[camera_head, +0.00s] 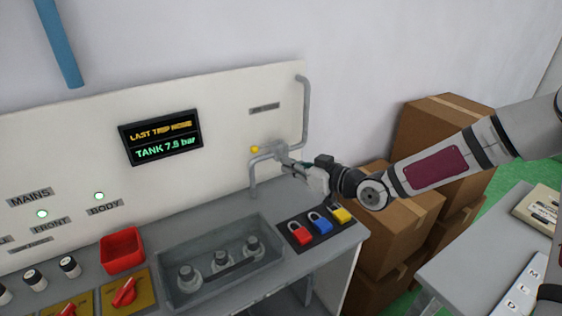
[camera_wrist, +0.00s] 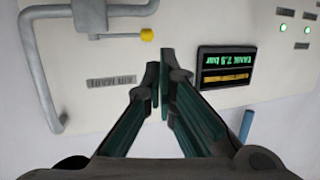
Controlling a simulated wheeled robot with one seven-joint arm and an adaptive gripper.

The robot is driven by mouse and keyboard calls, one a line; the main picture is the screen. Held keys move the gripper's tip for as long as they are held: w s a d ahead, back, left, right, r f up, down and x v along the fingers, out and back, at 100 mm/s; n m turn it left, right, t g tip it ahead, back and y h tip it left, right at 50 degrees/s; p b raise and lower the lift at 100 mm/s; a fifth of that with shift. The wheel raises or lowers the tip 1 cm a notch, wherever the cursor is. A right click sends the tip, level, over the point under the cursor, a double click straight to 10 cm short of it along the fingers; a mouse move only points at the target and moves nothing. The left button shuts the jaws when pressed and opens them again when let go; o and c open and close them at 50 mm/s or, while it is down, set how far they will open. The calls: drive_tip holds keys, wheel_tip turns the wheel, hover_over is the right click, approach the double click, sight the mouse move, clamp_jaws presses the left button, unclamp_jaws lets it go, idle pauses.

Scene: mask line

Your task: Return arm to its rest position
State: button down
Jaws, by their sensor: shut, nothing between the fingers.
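My gripper (camera_head: 284,158) is at the end of my arm, which reaches in from the right in the head view. It is in front of the white panel (camera_head: 225,100), close to a grey pipe and valve fitting with a yellow knob (camera_head: 255,149). In the wrist view my gripper (camera_wrist: 159,88) has its two fingers together with nothing between them. The yellow knob (camera_wrist: 147,34) shows beyond and to the left of the fingertips there, apart from them. In the head view I cannot tell whether the gripper touches the fitting.
Below my gripper are red (camera_head: 300,235), blue (camera_head: 322,226) and yellow (camera_head: 341,215) padlocks. A grey tray (camera_head: 168,292) holds bottle-like items; a red bin (camera_head: 121,250) stands left. Cardboard boxes (camera_head: 440,125) stand behind my arm.

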drive_tip(key=s+d+f+g+h, duration=0.2)
drive_tip(key=s+d+h, duration=0.2)
drive_tip(key=d+h, duration=0.35)
drive_tip(key=s+d+r+m+h, duration=0.45)
drive_tip(key=s+d+r, duration=0.35)
drive_tip(key=d, duration=0.2)
drive_tip(key=s+d+r+m+g, duration=0.1)
drive_tip(key=s+r+m, duration=0.2)
drive_tip(key=s, duration=0.8)
drive_tip(key=s+d+r+m+g, duration=0.1)
drive_tip(key=s+r, duration=0.5)
drive_tip(key=s, duration=0.6)
drive_tip(key=shift+d+m+g, duration=0.3)
drive_tip(key=shift+d+m, duration=0.15)
drive_tip(key=shift+m, duration=0.5)
